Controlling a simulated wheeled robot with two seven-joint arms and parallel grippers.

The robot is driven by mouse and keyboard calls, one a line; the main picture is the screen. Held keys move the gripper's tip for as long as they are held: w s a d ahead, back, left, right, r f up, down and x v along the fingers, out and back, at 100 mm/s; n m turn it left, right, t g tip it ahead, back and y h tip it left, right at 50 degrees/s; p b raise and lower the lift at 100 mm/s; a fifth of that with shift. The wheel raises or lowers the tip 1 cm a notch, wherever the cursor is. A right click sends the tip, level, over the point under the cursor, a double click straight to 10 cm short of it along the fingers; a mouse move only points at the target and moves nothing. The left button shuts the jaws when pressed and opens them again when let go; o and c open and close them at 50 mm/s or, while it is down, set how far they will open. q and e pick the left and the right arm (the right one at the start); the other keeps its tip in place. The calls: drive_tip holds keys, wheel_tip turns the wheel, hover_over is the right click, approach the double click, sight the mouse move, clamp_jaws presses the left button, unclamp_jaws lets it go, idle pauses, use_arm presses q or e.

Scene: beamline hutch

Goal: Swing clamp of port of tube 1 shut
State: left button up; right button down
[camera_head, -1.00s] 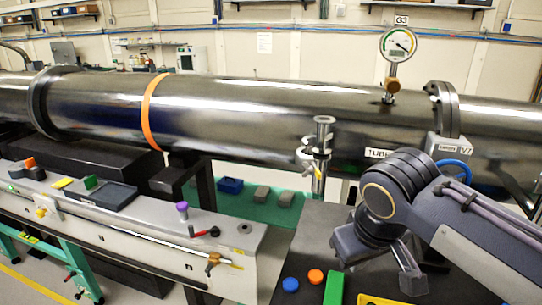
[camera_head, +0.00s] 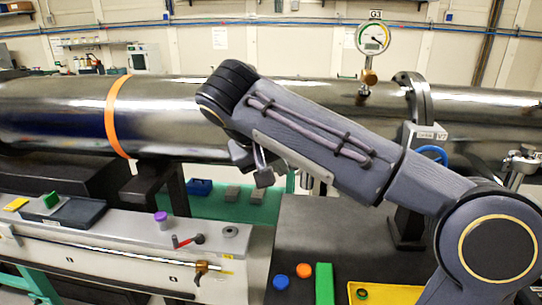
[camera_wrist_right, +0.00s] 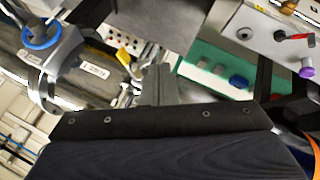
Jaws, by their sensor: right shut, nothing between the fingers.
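Tube 1 (camera_head: 180,100) is the long dark shiny pipe with an orange band, running across the head view. My right arm crosses in front of it and hides most of its port; a bit of metal at the port's lower end (camera_head: 316,184) shows below the arm. In the right wrist view a small yellow piece (camera_wrist_right: 122,57) shows by bright metal parts beside the tube, left of my fingers; I cannot tell how far the clamp is swung. My right gripper (camera_head: 264,178) is shut and empty, pointing down in front of the tube; its fingers also show in the wrist view (camera_wrist_right: 161,78).
A gauge (camera_head: 372,40) stands on the tube. A flange and grey valve (camera_head: 424,134) with a blue handwheel are at right. A grey bench (camera_head: 130,250) with a purple knob is at front left. A dark table (camera_head: 300,235) holds coloured caps, a green block and a yellow tray.

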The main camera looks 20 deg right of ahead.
sight(296, 167)
drive_tip(key=d, duration=0.1)
drive_tip(key=d+f, duration=0.1)
drive_tip(key=d, duration=0.1)
drive_tip(key=shift+w+d+f, duration=0.2)
drive_tip(key=shift+d+f, duration=0.1)
drive_tip(key=shift+d, duration=0.1)
drive_tip(key=shift+d+p, duration=0.35)
drive_tip(key=shift+d, duration=0.3)
drive_tip(key=shift+s, duration=0.1)
drive_tip(key=w+d+n+t+y+p, duration=0.2)
drive_tip(key=d+n+y, duration=0.3)
drive_tip(key=d+n, duration=0.5)
drive_tip(key=shift+w+d+t, duration=0.35)
drive_tip(key=shift+d+t, duration=0.35)
drive_tip(key=shift+d, duration=1.15)
